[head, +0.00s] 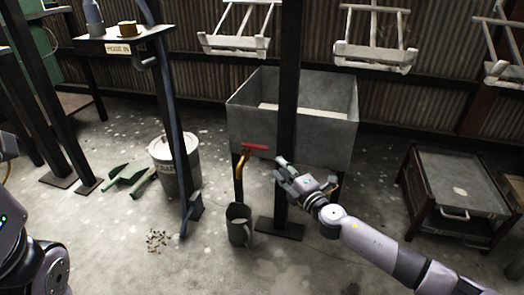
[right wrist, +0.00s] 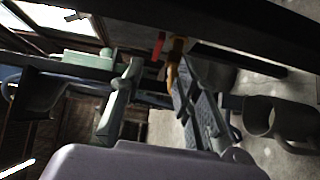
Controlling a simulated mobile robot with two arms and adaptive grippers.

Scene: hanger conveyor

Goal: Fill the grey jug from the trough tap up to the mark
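The grey jug (head: 238,226) stands upright on the floor below the tap, its handle to the right. It also shows in the right wrist view (right wrist: 259,117), turned sideways by the camera. I cannot make out its mark or any water. The tap has a red lever (head: 256,148) and a brass spout (head: 242,160) on the front of the grey trough (head: 330,133). No stream shows. My right gripper (head: 282,170) is open and empty, right of the tap. In the right wrist view its spread fingers (right wrist: 158,72) face the red lever (right wrist: 158,45). My left gripper is out of view.
A dark post (head: 288,90) rises before the trough, close to my right gripper. A lidded bin (head: 180,160) and blue post (head: 172,100) stand left. A low cart (head: 462,182) stands right. White hangers (head: 375,52) hang above. Floor before the jug is clear.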

